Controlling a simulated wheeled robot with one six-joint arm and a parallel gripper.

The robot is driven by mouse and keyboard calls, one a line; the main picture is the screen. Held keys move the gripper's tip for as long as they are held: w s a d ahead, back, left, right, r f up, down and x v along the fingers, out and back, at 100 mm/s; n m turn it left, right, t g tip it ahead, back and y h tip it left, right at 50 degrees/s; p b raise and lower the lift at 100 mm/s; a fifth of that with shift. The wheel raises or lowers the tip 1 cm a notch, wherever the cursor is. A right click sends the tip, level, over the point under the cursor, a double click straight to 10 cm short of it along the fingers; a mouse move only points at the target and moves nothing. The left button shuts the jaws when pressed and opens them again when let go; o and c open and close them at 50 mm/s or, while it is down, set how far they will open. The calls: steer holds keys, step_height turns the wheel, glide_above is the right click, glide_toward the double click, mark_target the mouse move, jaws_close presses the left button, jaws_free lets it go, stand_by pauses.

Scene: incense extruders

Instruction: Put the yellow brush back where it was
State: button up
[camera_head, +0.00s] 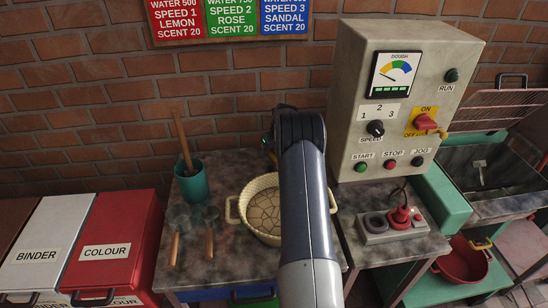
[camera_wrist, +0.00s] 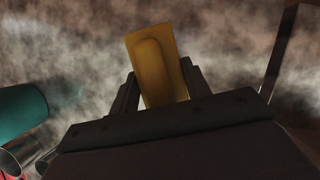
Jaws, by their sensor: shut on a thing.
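In the wrist view the yellow brush (camera_wrist: 155,55) is between the two dark fingers of my gripper (camera_wrist: 162,82), which is shut on it. The brush shows as a flat yellow block with a raised rounded middle, slightly tilted. A mottled grey surface lies beyond it. In the head view my own arm hides the brush and the gripper fingers, so I cannot tell there how high the brush is above the worktop (camera_head: 160,278).
A cream two-handled basin (camera_head: 236,208) of cracked dough stands left of my arm. A teal pot (camera_head: 192,184) with a wooden stick and two wooden-handled scoops (camera_head: 175,247) are further left.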

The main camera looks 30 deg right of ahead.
mark_target(273, 157)
steer(key=shift+f+p, duration=0.4)
steer(key=shift+f, duration=1.75)
steer(key=o, duration=1)
steer(key=shift+f, duration=0.1)
steer(key=shift+c, duration=0.2)
steer(key=shift+r, duration=0.2)
steer(key=b+v, duration=0.2)
steer(key=v, duration=0.9)
steer(key=shift+s+r, duration=0.15)
steer(key=shift+r, duration=0.25)
